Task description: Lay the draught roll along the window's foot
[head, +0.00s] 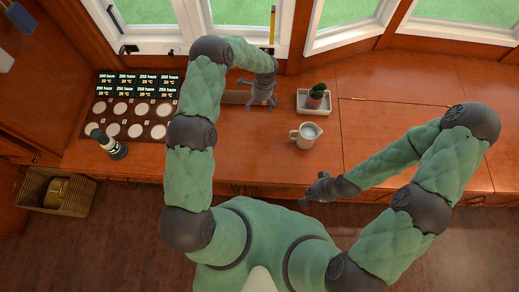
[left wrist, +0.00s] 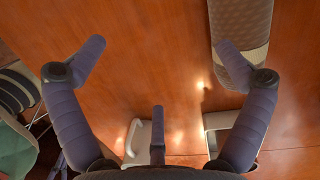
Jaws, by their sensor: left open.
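The draught roll (head: 236,97) lies on the wooden counter below the window (head: 235,46), partly hidden by my left arm. In the left wrist view it is a patterned, brownish roll (left wrist: 241,40) with a pale band at its near end. My left gripper (head: 261,101) is open above the counter at the roll's right end. In the left wrist view one finger overlaps the roll's near end, and nothing is between the fingers (left wrist: 160,85). My right gripper (head: 314,190) is empty near the counter's front edge, with its fingers apart.
A board with round pads (head: 120,108) and a dark bottle-like object (head: 110,145) are at left. The right counter (head: 400,100) is clear.

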